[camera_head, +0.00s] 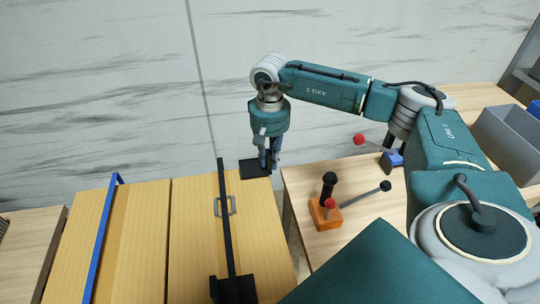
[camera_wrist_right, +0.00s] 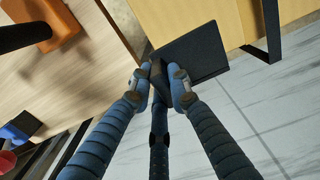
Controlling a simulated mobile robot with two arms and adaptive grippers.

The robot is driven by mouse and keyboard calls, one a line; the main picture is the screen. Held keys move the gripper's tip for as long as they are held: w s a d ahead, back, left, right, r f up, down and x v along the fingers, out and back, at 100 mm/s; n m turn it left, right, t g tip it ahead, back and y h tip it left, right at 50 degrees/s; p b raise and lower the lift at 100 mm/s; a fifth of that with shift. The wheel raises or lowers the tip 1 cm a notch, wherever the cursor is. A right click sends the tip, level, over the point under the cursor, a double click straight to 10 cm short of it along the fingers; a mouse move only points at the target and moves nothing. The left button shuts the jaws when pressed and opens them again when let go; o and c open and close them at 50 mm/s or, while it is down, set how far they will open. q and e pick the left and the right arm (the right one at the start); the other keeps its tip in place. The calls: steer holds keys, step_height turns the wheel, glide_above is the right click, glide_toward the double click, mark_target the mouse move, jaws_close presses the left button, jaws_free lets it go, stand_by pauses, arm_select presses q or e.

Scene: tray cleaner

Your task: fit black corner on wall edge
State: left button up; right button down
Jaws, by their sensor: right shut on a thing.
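The black corner (camera_head: 252,168) is a dark flat piece at the far right corner of the wooden tabletop, by the white wall. My right gripper (camera_head: 268,162) points down and is shut on it. In the right wrist view the two blue fingers (camera_wrist_right: 165,88) pinch the near edge of the black corner (camera_wrist_right: 195,52), whose flat plate reaches up and right past the fingertips. The plate overlaps the wooden edge in that view; I cannot tell whether it touches. My left gripper is not in view.
A long black bar (camera_head: 224,220) with a black block (camera_head: 232,289) at its near end lies on the wooden top (camera_head: 188,230), beside a grey handle (camera_head: 231,206). A blue bar (camera_head: 101,240) is further left. An orange-based joystick (camera_head: 325,213), a blue-based one (camera_head: 392,159) and a grey bin (camera_head: 510,140) stand right.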

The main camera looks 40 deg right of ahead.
steer(key=shift+w+a, duration=0.75)
steer(key=shift+a, duration=0.75)
steer(key=shift+w+a, duration=0.7)
steer(key=shift+a, duration=0.85)
steer(key=shift+w+a, duration=0.75)
steer(key=shift+a, duration=0.75)
steer(key=shift+f, duration=0.45)
steer(key=shift+d, duration=0.1)
steer(key=c, duration=1.6)
jaws_free()
steer(key=shift+o, duration=0.2)
step_height(320, 180, up, 12)
